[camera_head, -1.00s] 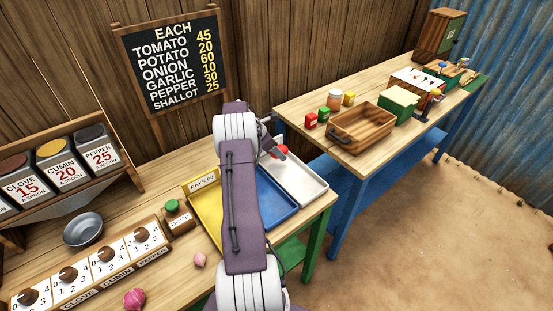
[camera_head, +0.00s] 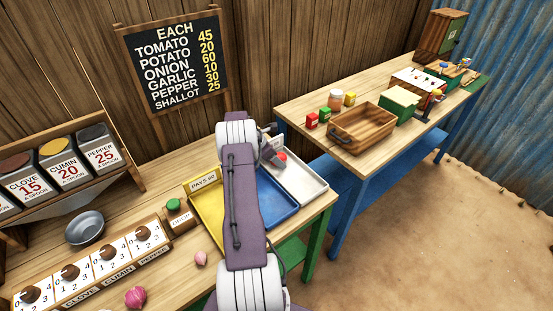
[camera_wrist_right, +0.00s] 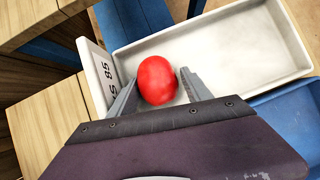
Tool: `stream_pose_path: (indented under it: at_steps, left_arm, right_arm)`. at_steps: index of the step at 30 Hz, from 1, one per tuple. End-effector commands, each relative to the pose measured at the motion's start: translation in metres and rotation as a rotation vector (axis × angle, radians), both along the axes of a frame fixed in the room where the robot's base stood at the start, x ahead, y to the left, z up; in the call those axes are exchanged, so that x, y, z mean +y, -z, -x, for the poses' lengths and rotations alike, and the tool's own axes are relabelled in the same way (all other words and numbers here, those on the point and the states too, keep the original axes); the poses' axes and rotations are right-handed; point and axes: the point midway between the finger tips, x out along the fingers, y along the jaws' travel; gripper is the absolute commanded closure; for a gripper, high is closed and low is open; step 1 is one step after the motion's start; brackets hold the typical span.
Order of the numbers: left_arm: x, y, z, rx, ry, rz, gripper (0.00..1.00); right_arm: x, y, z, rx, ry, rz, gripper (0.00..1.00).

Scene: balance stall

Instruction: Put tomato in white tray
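The red tomato (camera_wrist_right: 157,80) is over the near left end of the white tray (camera_wrist_right: 225,45) in the right wrist view, and seems to rest on its floor. My right gripper (camera_wrist_right: 159,76) has its two fingers spread on either side of the tomato, with narrow gaps between. In the head view the tomato (camera_head: 282,156) shows as a small red patch at the white tray (camera_head: 303,178), beside the right gripper (camera_head: 271,142), partly hidden by my arm. My left gripper is not in view.
A blue tray (camera_head: 276,205) and a yellow tray (camera_head: 206,212) lie beside the white one, partly behind my arm. A card reading PAYS (camera_head: 203,182) stands at the yellow tray. A pink shallot or onion (camera_head: 201,258) lies on the table. A wooden crate (camera_head: 362,130) stands on the right-hand table.

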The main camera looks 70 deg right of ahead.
Motion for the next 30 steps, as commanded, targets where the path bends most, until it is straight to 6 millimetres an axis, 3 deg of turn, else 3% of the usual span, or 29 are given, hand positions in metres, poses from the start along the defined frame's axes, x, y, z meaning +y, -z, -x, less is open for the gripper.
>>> stream_pose_path:
  at_steps: [8, 21, 30]
  left_arm:
    - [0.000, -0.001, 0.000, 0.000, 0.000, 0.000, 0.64]
    - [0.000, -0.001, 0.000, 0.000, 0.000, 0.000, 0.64]
    - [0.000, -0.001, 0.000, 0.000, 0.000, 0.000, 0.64]
  right_arm:
    - [0.002, -0.010, -0.004, -0.003, -0.002, 0.002, 0.41]
    - [0.041, -0.094, -0.040, -0.002, -0.001, 0.003, 0.41]
    - [0.047, -0.105, -0.045, 0.000, 0.000, 0.000, 0.41]
